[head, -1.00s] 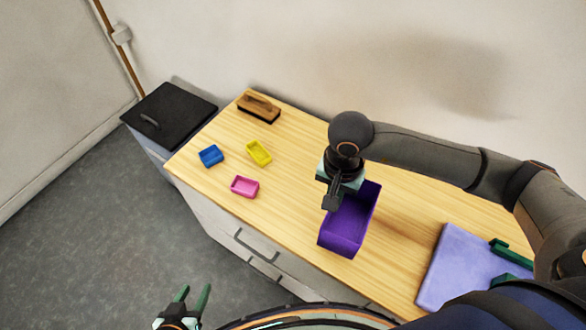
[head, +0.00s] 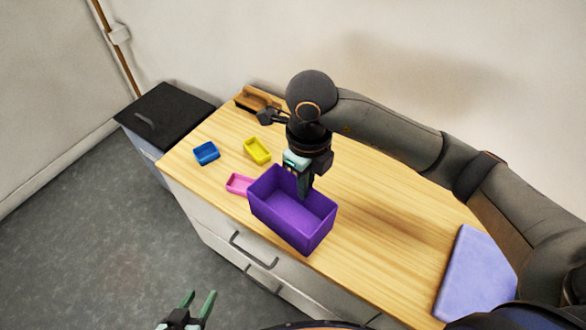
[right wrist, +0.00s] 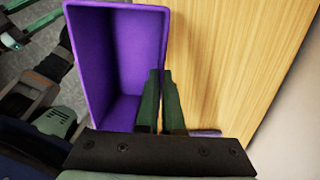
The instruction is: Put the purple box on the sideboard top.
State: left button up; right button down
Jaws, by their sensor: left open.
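The purple box (head: 290,215) is an open-topped bin over the front middle of the sideboard top (head: 365,235). It looks turned and raised, though I cannot see its underside. My right gripper (head: 304,192) points down at the box's back wall, with its fingers close together on either side of that wall. In the right wrist view the purple box (right wrist: 118,60) shows left of the fingers, its wall running between them. My left gripper (head: 200,298) is open and empty, low in front of the sideboard, away from the box.
On the sideboard top are a blue tray (head: 206,153), a yellow tray (head: 257,150), a pink tray (head: 238,184) partly hidden by the box, and a wooden brush (head: 250,99). A lilac mat (head: 475,275) lies at the right. A black-lidded bin (head: 165,115) stands left.

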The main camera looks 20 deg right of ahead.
jog(key=m, duration=0.2)
jog(key=shift+w+a+m+b, duration=0.15)
jog(key=shift+a+m+b, duration=0.15)
jog(key=shift+a+b, duration=0.05)
jog(key=shift+d+f, duration=0.1)
jog(key=shift+d, duration=0.1)
jog(key=w+d+f, duration=0.3)
jog(key=d+f, duration=0.1)
jog(key=d, duration=0.5)
jog(key=b, duration=0.2)
send_over(344, 206)
jog(key=shift+w+f, duration=0.1)
jog(key=shift+f, duration=4.25)
jog(key=shift+f, duration=0.2)
jog(key=c, duration=1.1)
grip_release()
jog(key=shift+o, duration=0.2)
